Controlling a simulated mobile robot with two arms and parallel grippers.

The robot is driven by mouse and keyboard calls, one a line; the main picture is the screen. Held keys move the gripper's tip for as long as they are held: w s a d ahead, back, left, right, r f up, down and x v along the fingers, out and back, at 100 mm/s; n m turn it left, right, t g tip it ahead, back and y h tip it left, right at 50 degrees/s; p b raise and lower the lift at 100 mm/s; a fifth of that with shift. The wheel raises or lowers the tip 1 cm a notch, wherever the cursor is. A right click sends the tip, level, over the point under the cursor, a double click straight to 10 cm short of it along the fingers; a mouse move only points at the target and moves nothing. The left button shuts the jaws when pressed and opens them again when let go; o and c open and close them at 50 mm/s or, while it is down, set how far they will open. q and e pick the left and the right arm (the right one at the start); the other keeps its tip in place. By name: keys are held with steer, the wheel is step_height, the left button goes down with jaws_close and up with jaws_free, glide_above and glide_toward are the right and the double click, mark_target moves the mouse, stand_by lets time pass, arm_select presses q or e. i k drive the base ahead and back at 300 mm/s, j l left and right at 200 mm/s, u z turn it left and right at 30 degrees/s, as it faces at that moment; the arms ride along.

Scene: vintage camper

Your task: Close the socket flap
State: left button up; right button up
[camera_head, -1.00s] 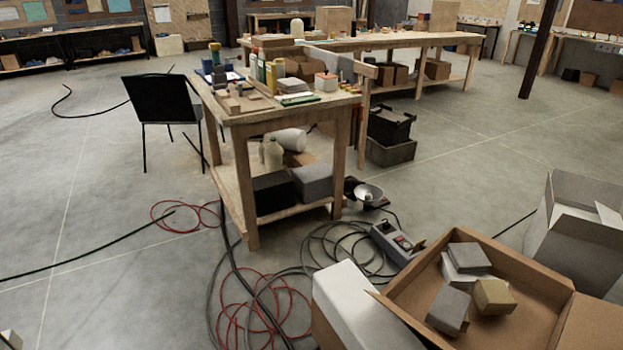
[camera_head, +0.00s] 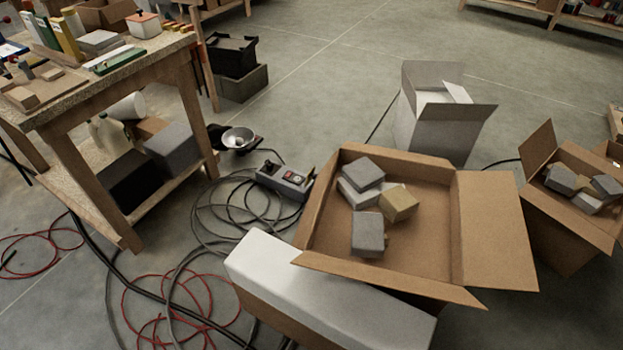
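A grey socket box (camera_head: 284,181) lies on the concrete floor among coiled cables, near the middle of the head view. It has a dark face with a small reddish part. A small piece stands up at its right end and may be the raised flap; it is too small to be sure. The open cardboard box partly crowds its right side. Neither of my grippers is in view.
An open cardboard box (camera_head: 420,235) with several blocks stands right of the socket box. A long white-topped box (camera_head: 320,290) lies in front. A wooden workbench (camera_head: 95,95) stands left. Black cables (camera_head: 215,225) and red cables (camera_head: 165,315) cover the floor between. Open floor lies behind.

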mark_target(310, 177)
steer(key=z, duration=0.45)
steer(key=j+z, duration=0.15)
steer(key=z, duration=0.25)
steer(key=j+z, duration=0.1)
steer(key=z, duration=0.35)
steer(key=k+j+z, duration=0.1)
steer(key=j+z, duration=0.15)
steer(key=j, duration=0.2)
steer(key=k+j+z, duration=0.15)
steer(key=j+z, duration=0.15)
steer(key=j, duration=0.15)
steer(key=k+j+z, duration=0.25)
steer(key=j, duration=0.15)
steer(key=k+j+z, duration=0.1)
steer(key=j+z, duration=0.2)
steer(key=k+j+z, duration=0.25)
steer(key=j, duration=0.1)
